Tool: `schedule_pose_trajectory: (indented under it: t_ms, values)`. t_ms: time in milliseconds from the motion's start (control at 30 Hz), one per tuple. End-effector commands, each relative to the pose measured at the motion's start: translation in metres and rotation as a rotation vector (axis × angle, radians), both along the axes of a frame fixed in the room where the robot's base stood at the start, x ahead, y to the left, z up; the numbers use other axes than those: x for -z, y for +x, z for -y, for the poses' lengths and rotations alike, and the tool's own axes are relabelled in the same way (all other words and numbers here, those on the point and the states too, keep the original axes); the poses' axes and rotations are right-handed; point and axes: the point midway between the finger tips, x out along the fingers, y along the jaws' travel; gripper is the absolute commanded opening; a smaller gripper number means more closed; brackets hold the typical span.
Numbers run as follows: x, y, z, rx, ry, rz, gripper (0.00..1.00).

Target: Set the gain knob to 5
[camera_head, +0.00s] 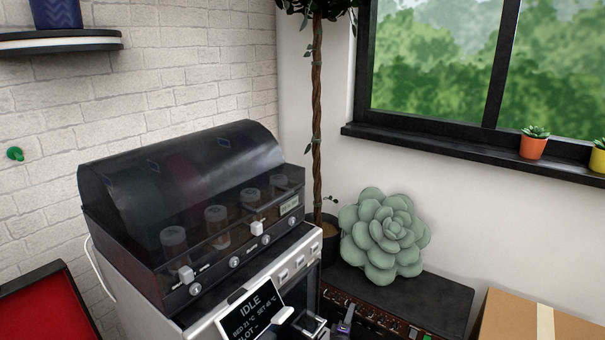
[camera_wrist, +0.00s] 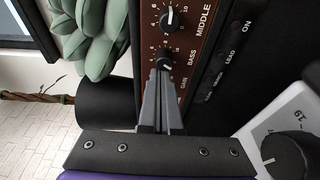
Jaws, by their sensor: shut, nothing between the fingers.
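The amplifier (camera_head: 440,292) is a black box low at the right of the head view, with a brown control panel along its front edge. In the wrist view the brown panel (camera_wrist: 149,38) shows a knob (camera_wrist: 171,18) beside the MIDDLE label and a knob (camera_wrist: 166,61) beside the BASS label. The GAIN label shows beside my fingers, but the gain knob is hidden behind them, so its setting cannot be read. My gripper (camera_wrist: 161,76) is shut, its grey fingers pointing at the panel near the bass and gain positions. I cannot tell whether they touch a knob.
A large green succulent (camera_head: 385,235) sits on the amplifier. A dark-lidded machine (camera_head: 185,190) with an IDLE screen (camera_head: 252,312) stands left. A cardboard box (camera_head: 510,318) is at the right. In the wrist view, a white device with a black dial (camera_wrist: 290,158) is close at the right.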

Motion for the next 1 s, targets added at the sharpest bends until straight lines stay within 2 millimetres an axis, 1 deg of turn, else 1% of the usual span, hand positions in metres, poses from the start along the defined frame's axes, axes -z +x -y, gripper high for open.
schedule_pose_trajectory:
  t_ms: [1000]
  values:
    - [0.0011, 0.0045, -0.007, -0.002, 0.0, 0.0, 0.0]
